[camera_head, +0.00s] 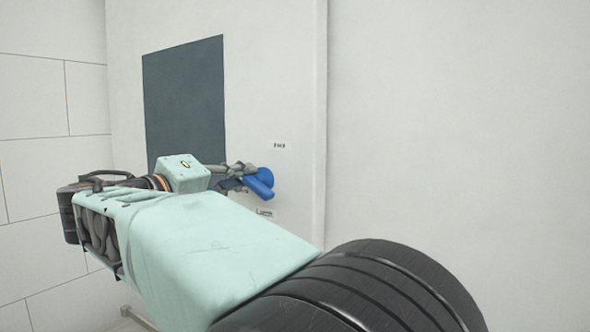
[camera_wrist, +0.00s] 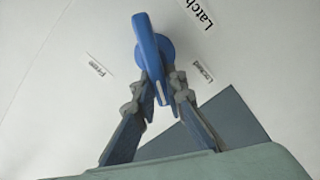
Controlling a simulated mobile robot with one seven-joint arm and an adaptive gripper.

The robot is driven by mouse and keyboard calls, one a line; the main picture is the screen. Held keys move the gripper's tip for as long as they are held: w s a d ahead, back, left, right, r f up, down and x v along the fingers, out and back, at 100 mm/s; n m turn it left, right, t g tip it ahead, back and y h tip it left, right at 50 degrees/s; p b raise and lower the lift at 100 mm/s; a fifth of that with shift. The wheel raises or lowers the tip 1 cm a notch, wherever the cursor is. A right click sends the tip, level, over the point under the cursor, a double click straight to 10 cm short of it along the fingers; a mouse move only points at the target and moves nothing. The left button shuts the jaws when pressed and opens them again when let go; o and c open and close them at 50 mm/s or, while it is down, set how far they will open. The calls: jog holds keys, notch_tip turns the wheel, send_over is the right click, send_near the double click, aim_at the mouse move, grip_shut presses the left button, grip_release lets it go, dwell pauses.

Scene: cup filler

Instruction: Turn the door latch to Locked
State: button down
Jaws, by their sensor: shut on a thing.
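The blue door latch (camera_head: 263,180) is on the white door. In the wrist view the latch (camera_wrist: 150,40) is a long blue bar on a round blue base, with a white line near its lower end. My gripper (camera_wrist: 159,84) has one finger on each side of that lower end and is shut on it. The bar points down in the picture, between the "Locked" label (camera_wrist: 201,73) on the right and another small label (camera_wrist: 100,65) on the left. In the head view my gripper (camera_head: 236,172) reaches the latch from the left, and the fingertips are partly hidden.
The door (camera_head: 290,100) has a dark grey panel (camera_head: 185,95) left of the latch. A "Latch" label (camera_wrist: 198,14) shows beside the handle. A plain white wall (camera_head: 460,110) stands to the right, and a tiled wall (camera_head: 45,180) to the left. My arm covers the lower middle.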

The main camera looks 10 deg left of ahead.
jog(key=n, duration=0.1)
jog(key=n+p, duration=0.1)
jog(key=n, duration=0.1)
jog(key=shift+a+f, duration=0.15)
jog(key=shift+f, duration=0.1)
jog(key=shift+f+n+p, duration=0.3)
jog(key=shift+n+p, duration=0.25)
jog(key=shift+n, duration=0.65)
jog(key=c, duration=2)
grip_release()
jog(key=shift+o, duration=0.2)
jog(key=v, duration=1.2)
